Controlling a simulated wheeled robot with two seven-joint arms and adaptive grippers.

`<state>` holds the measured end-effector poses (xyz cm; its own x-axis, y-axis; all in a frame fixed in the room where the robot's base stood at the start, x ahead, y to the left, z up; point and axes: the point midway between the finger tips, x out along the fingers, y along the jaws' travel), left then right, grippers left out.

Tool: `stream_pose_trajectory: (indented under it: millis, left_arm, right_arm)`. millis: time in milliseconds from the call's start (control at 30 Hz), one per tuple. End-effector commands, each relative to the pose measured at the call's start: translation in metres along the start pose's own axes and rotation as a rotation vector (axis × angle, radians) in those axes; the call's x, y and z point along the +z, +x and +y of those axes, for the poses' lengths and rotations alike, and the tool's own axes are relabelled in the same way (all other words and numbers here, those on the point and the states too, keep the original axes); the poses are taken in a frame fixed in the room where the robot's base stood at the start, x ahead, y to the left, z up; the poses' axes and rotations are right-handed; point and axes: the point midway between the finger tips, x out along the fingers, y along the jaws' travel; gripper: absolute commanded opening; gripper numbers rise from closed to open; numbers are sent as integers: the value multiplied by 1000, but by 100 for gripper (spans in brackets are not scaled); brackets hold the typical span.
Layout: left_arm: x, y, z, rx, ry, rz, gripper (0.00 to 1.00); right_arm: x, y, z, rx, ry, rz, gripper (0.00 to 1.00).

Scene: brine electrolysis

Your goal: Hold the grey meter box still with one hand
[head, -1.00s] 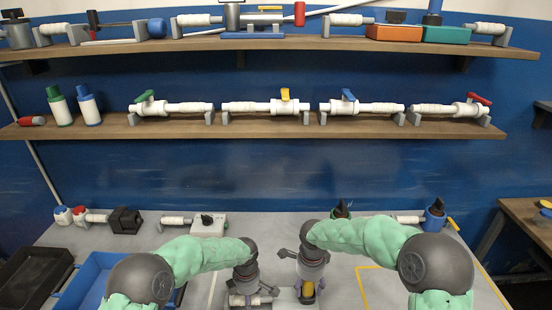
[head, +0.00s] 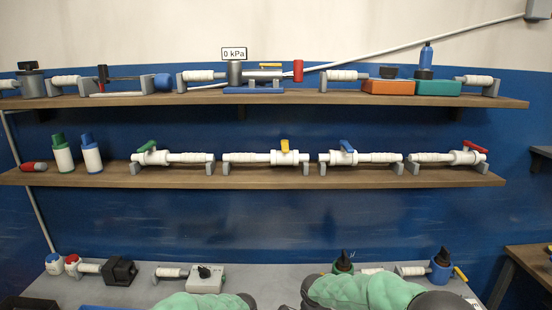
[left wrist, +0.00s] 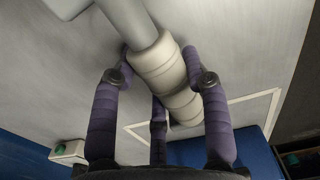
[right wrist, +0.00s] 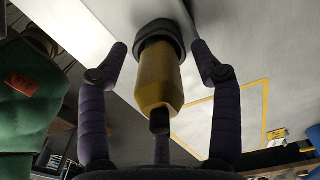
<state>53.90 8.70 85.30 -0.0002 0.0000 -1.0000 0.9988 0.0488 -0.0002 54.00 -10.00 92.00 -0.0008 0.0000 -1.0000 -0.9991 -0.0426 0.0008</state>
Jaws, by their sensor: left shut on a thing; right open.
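My left gripper (left wrist: 160,85) is shut on a white ribbed grip (left wrist: 168,75) on a grey bar (left wrist: 130,22) in the left wrist view. A grey block (left wrist: 66,6) shows only partly at the top left edge there; I cannot tell whether it is the meter box. My right gripper (right wrist: 160,75) is open, its fingers apart on either side of a yellow tapered handle (right wrist: 158,78) with a dark collar. Both grippers are below the head view's edge. A light grey box (head: 206,284) with a black knob stands on the table.
A black block (head: 120,271) and blue-capped bottle (head: 54,265) stand at the table's left. A blue holder (head: 440,272) stands at the right. A shelf (head: 250,174) carries several valves above. A blue tray (left wrist: 255,150) lies near my left gripper.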

Motion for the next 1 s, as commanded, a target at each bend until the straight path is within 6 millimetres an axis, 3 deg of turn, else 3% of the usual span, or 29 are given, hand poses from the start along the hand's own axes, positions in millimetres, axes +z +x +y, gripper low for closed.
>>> stream_pose_trajectory:
  millis: [233, 700, 1000]
  left_arm:
    - [0, 0, 0, 1, -1, 0, 1]
    - [0, 0, 0, 0, -1, 0, 1]
    - [0, 0, 0, 0, -1, 0, 1]
  right_arm:
    - [0, -11, -1, -3, 0, 0, 65]
    - [0, -96, -1, -3, 0, -1, 65]
    - [0, -120, 0, -1, 0, 0, 65]
